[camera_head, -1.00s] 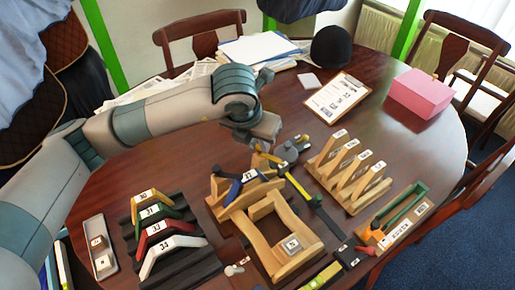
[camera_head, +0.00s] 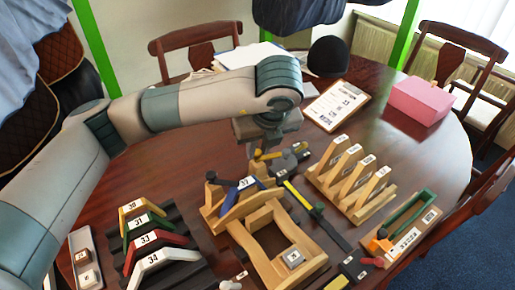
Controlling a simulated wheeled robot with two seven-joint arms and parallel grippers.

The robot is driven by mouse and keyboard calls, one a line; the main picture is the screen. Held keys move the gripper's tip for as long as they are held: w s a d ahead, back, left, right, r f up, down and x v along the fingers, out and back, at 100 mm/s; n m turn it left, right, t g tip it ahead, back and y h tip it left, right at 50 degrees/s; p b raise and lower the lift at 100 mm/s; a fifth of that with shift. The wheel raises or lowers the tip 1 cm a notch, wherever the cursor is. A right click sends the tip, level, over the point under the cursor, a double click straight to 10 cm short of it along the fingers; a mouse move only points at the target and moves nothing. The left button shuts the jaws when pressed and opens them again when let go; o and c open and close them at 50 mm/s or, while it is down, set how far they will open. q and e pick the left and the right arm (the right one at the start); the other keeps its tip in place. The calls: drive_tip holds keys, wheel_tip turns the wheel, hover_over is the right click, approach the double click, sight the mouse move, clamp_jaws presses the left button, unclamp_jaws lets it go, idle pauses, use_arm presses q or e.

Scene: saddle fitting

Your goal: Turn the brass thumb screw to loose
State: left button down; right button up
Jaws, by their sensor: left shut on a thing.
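My left gripper (camera_head: 262,146) reaches in over the middle of the table, pointing down behind the wooden saddle stand. It is shut at a small yellow and dark grey gauge (camera_head: 290,161). The gripper body covers its fingertips, and the brass thumb screw between them cannot be made out clearly. The wooden stand (camera_head: 260,236) carries a blue-black angled piece marked 37 (camera_head: 236,188) on its rear bar. My right gripper is not in view.
Numbered coloured gullet plates (camera_head: 157,256) stand in a dark rack at the left. A wooden rack with upright slats (camera_head: 351,180) and a green gauge on a board (camera_head: 405,225) stand at the right. A black and yellow bar (camera_head: 312,207) lies between. A clipboard (camera_head: 335,105) lies behind.

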use_arm(q)
drive_tip(key=shift+w+d+n+y, duration=0.1)
drive_tip(key=shift+n+y, duration=0.3)
drive_tip(key=shift+n, duration=0.6)
drive_tip(key=c, duration=1.6)
unclamp_jaws()
drive_tip(key=shift+r, duration=0.1)
